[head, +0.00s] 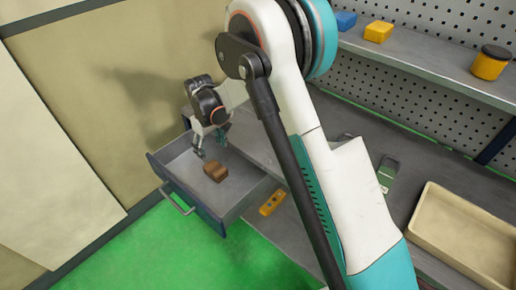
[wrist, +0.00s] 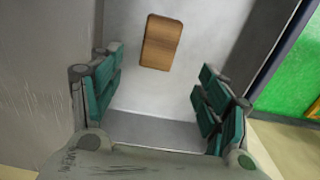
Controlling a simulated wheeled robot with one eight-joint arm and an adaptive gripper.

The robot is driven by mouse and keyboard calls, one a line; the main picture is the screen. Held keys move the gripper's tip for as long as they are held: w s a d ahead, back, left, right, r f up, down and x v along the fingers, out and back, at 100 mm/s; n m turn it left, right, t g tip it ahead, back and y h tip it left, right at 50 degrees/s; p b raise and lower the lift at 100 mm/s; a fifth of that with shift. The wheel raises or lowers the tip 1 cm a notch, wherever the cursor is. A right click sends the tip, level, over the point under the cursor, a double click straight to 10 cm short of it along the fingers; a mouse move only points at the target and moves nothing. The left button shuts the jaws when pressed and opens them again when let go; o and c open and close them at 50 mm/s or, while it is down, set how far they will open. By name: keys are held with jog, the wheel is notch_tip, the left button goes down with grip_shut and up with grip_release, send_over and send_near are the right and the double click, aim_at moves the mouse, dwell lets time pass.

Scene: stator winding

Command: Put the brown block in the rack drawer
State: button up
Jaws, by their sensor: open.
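The brown block (head: 215,171) lies on the floor of the open rack drawer (head: 242,190) in the head view. In the wrist view the brown block (wrist: 161,42) rests on the pale drawer floor (wrist: 205,20), beyond the fingertips and apart from them. My gripper (head: 210,145) is above the drawer's back part, behind the block, open and empty. In the wrist view my gripper (wrist: 158,95) shows its two teal-padded fingers spread wide with nothing between them. The drawer is pulled out, its handle (head: 178,200) facing the lower left.
A yellow item (head: 272,202) lies on the grey surface right of the drawer. A beige tray (head: 425,225) and a green-grey device (head: 387,172) sit farther right. A shelf above holds blue (head: 346,20) and yellow (head: 378,31) blocks and a yellow jar (head: 490,63). A wall stands left of the drawer.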

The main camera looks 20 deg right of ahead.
jog(key=s+d+r+m+t, duration=0.2)
jog(key=s+d+r, duration=0.4)
jog(key=r, duration=0.5)
jog(key=s+d+r+m+t, duration=0.1)
jog(key=s+d+r, duration=0.45)
jog(key=r, duration=0.55)
jog(key=s+d+r+m+t, duration=0.1)
jog(key=s+d+m+t, duration=0.1)
jog(key=s, duration=0.8)
jog(key=s+d+r+m+t, duration=0.1)
jog(key=s+d+t, duration=0.1)
jog(key=s+d, duration=0.3)
jog(key=s, duration=0.4)
jog(key=shift+s+d+m, duration=0.25)
jog(key=shift+s+m, duration=0.15)
jog(key=shift+r, duration=0.1)
